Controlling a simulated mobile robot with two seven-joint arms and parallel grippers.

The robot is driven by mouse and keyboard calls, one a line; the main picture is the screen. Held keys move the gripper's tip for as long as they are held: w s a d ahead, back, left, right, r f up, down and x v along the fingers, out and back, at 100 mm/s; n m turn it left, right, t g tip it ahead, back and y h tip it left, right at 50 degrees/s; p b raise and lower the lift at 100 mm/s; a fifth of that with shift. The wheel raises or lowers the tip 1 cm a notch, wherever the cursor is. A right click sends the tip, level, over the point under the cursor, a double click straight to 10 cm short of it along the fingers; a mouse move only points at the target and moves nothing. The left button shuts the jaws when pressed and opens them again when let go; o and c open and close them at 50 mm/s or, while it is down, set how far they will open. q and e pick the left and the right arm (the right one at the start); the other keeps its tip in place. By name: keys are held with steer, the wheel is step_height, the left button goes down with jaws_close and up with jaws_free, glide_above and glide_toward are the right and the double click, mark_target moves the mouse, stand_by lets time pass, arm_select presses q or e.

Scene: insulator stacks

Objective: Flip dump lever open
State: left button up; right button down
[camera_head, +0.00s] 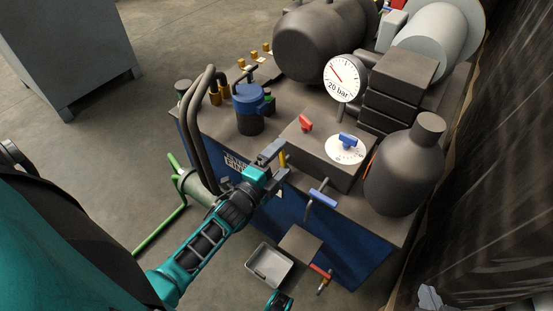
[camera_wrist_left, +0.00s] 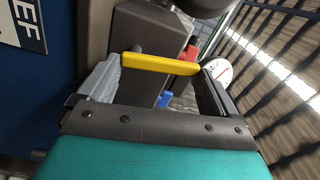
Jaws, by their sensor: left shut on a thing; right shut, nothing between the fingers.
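The yellow lever (camera_head: 283,160) stands at the front of the grey control box on the blue machine. In the left wrist view the yellow lever (camera_wrist_left: 160,64) is a bar spanning crosswise between the fingers. My left gripper (camera_head: 275,164) is shut on the yellow lever, one finger at each end of the bar. In the left wrist view its fingers (camera_wrist_left: 158,85) frame the bar. My right gripper (camera_head: 279,301) shows only in part at the bottom edge of the head view, away from the lever; its fingertips are hard to make out.
A blue handle (camera_head: 322,197) juts from the front. A pressure gauge (camera_head: 343,78) and a dark bottle-shaped tank (camera_head: 404,168) stand nearby. A grey tray (camera_head: 270,266) sits low in front.

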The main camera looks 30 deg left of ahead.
arm_select(q)
steer(key=shift+d+f+m, duration=0.1)
steer(key=shift+d+m, duration=0.2)
steer(key=shift+m, duration=0.6)
steer(key=o, duration=1.2)
steer(key=shift+c, duration=0.2)
steer(key=shift+s, duration=0.1)
steer(key=s+a+p, duration=0.1)
steer(key=s, duration=1.1)
steer(key=shift+s+p, duration=0.35)
steer(key=shift+s, duration=0.05)
